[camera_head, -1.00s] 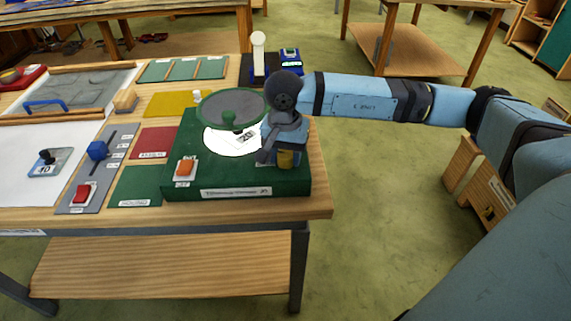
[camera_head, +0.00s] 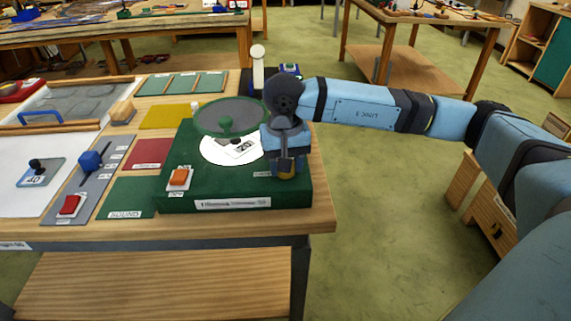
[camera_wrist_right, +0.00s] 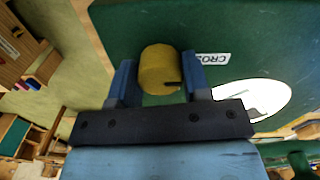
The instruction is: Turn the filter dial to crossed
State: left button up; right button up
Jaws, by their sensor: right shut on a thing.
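The yellow filter dial (camera_wrist_right: 158,70) sits on the green base unit (camera_head: 190,205) near its right front corner; a sliver of it shows below my gripper in the head view (camera_head: 289,172). A short dark mark on the dial points to the right in the wrist view. A white label beginning "CROS" (camera_wrist_right: 210,59) lies beside the dial. My right gripper (camera_wrist_right: 155,78) is shut on the dial, with a blue finger on either side. My left gripper is not in view.
The base unit carries an orange switch (camera_head: 179,179), a round white plate (camera_head: 225,150) and a round green-rimmed disc (camera_head: 238,115) raised above the plate. Left of it are a blue slider (camera_head: 90,160) and a red switch (camera_head: 69,206).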

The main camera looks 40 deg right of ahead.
jog(key=o, duration=0.9)
notch_tip(320, 180, up, 14)
jog(key=shift+a+f+p, duration=0.1)
jog(key=shift+p, duration=0.3)
